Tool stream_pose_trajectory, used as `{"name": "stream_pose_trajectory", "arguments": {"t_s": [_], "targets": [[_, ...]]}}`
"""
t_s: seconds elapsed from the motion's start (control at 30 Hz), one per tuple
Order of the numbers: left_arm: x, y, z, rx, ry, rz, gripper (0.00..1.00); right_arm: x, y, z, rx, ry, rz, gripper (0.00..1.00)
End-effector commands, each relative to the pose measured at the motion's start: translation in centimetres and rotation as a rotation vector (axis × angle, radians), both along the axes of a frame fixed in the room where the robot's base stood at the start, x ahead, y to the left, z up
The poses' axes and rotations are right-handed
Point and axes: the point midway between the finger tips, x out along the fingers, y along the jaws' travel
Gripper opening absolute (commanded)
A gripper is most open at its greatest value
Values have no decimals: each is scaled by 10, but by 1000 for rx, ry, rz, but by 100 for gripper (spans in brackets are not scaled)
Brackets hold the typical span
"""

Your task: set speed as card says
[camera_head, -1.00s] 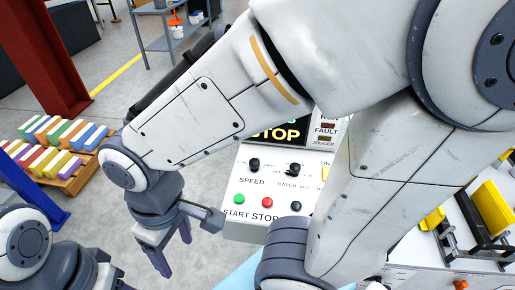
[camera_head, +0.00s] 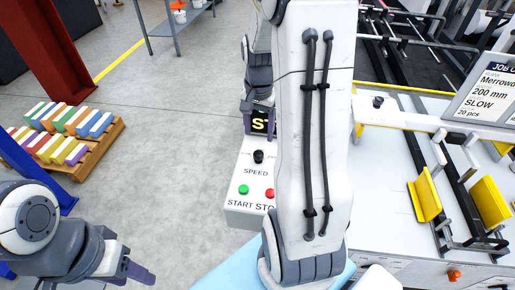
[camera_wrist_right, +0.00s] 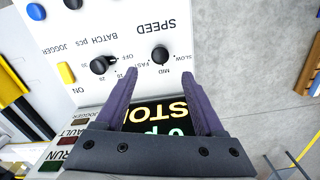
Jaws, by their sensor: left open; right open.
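The white control panel (camera_head: 240,214) is partly covered by my right arm in the head view. Its black SPEED knob (camera_head: 258,156) sits above the green START button (camera_head: 244,189). In the right wrist view the SPEED knob (camera_wrist_right: 160,53) appears upside down with SLOW, MID and FAST labels; its exact setting is hard to read. My right gripper (camera_wrist_right: 161,75) is open and empty, its fingertips either side of the knob in the picture, apparently short of it. The job card (camera_head: 487,90) reads SLOW, 200 mm, 20 pcs. My left gripper (camera_head: 138,272) is open at lower left.
The red STOP button (camera_head: 270,193) is beside START. A pallet of coloured blocks (camera_head: 60,135) stands left on open floor.

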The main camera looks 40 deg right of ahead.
Motion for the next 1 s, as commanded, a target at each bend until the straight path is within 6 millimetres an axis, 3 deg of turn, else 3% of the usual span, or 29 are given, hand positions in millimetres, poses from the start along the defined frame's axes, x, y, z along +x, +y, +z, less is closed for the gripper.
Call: {"name": "stream_pose_trajectory", "arguments": {"t_s": [0.2,0.4,0.83,0.87,1.0], "targets": [[0,0,6,0,0,0,50,-1,1,-42,4,6,3,71],[0,0,10,0,0,0,50,-1,1,-71,3,4,4,71],[0,0,10,0,0,0,50,0,1,-83,1,0,4,71],[0,0,10,0,0,0,50,0,1,-83,1,0,4,63],[0,0,10,0,0,0,50,0,1,-83,0,0,4,9]]}}
